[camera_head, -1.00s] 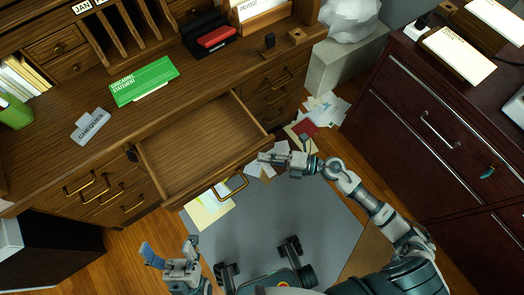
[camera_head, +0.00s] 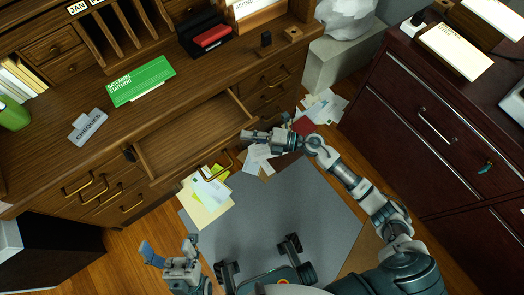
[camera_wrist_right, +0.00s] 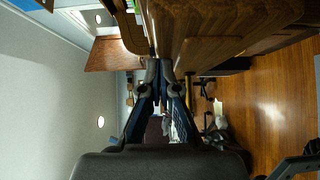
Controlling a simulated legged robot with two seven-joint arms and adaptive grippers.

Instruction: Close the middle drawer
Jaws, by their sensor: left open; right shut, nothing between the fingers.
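The middle drawer (camera_head: 190,135) of the wooden desk is partly open and looks empty in the head view. In the right wrist view, the shut fingers (camera_wrist_right: 166,72) are beside a wooden edge (camera_wrist_right: 205,30), probably the drawer front. My left gripper (camera_head: 170,252) is open and empty, low in the head view, away from the drawer.
The desk top holds a green book (camera_head: 142,82), a grey cheques sign (camera_head: 88,127) and a black and red holder (camera_head: 208,38). Loose papers (camera_head: 208,195) lie on the floor below the drawer. A dark red cabinet (camera_head: 430,120) stands to the right.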

